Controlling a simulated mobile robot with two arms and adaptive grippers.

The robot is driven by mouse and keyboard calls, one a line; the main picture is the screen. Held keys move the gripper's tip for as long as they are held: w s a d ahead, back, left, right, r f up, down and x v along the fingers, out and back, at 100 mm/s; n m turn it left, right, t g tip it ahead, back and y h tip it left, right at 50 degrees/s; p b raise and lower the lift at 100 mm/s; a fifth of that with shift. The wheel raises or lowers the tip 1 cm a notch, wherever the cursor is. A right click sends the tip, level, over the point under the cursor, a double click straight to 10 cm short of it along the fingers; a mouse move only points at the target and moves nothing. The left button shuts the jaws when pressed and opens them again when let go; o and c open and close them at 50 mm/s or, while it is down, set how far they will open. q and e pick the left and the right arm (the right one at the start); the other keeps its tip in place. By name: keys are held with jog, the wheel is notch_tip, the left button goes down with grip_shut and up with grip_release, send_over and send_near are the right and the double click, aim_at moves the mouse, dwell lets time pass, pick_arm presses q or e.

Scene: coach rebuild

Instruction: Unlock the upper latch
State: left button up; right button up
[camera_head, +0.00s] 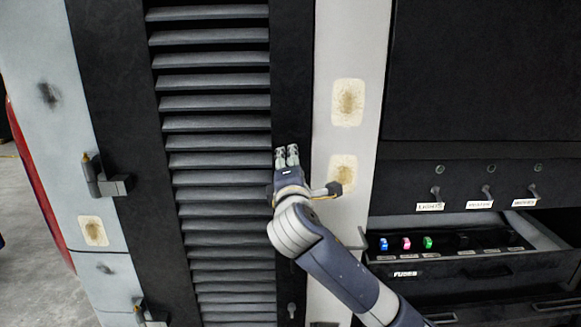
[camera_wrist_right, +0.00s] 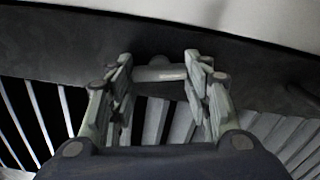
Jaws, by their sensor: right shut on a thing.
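The louvred dark door (camera_head: 218,157) fills the middle of the head view. My right gripper (camera_head: 287,155) is at the door's right frame strip, at mid height. In the right wrist view its fingers stand on both sides of a short grey latch handle (camera_wrist_right: 160,74), and the gripper is shut on it. In the head view my fingers and wrist hide this upper latch. A lower latch (camera_head: 291,310) shows near the bottom of the same strip. My left gripper is out of view.
Hinges (camera_head: 105,180) sit on the door's left side. A pale post (camera_head: 349,60) with worn patches stands right of the door. Further right, an open fuse drawer (camera_head: 440,268) juts out below a row of labelled switches (camera_head: 487,192), close to my right arm.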

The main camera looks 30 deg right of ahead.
jog(key=shift+m, duration=1.5)
jog(key=o, duration=1.1)
jog(key=shift+s+a, duration=0.1)
jog(key=v, duration=1.1)
jog(key=shift+s+a, duration=0.25)
jog(key=shift+s, duration=0.1)
